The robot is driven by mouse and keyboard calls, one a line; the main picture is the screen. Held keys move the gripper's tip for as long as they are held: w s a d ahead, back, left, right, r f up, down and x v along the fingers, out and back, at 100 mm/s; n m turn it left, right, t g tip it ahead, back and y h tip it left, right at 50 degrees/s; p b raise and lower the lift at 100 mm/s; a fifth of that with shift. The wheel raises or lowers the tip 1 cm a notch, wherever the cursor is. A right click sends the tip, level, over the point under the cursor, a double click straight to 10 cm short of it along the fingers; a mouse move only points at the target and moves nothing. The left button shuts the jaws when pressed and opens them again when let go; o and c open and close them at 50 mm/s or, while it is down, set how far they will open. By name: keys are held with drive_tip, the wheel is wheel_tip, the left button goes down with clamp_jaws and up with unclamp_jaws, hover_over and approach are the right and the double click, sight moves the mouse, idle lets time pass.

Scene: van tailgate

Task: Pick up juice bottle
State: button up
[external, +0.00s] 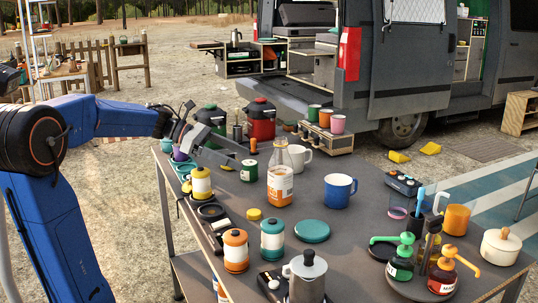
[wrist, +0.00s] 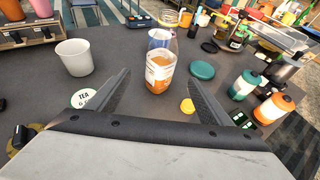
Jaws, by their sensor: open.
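The juice bottle (external: 280,183) is clear with orange juice and an orange-and-white label, and stands upright on the dark table (external: 340,243). In the wrist view the bottle (wrist: 160,72) is straight ahead, centred between the fingers. My gripper (external: 243,158) is open and empty, reaching in from the left just short of the bottle at about its mid height. In the wrist view my gripper (wrist: 160,80) has one finger on each side, with the bottle just beyond the tips. I cannot tell whether either finger touches it.
A white mug (external: 302,158) and a blue mug (external: 339,190) stand close to the bottle. A green tin (external: 249,170) labelled TEA is by the gripper. A yellow lid (external: 254,214) and a teal lid (external: 312,231) lie in front. Several canisters and pump bottles stand nearer the front edge.

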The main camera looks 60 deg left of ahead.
sight(291, 181)
drive_tip(key=x, duration=1.7)
drive_tip(key=shift+w+d+f, duration=0.1)
drive_tip(key=shift+d+f, duration=0.1)
drive_tip(key=shift+f, duration=0.1)
drive_tip(key=c, duration=1.3)
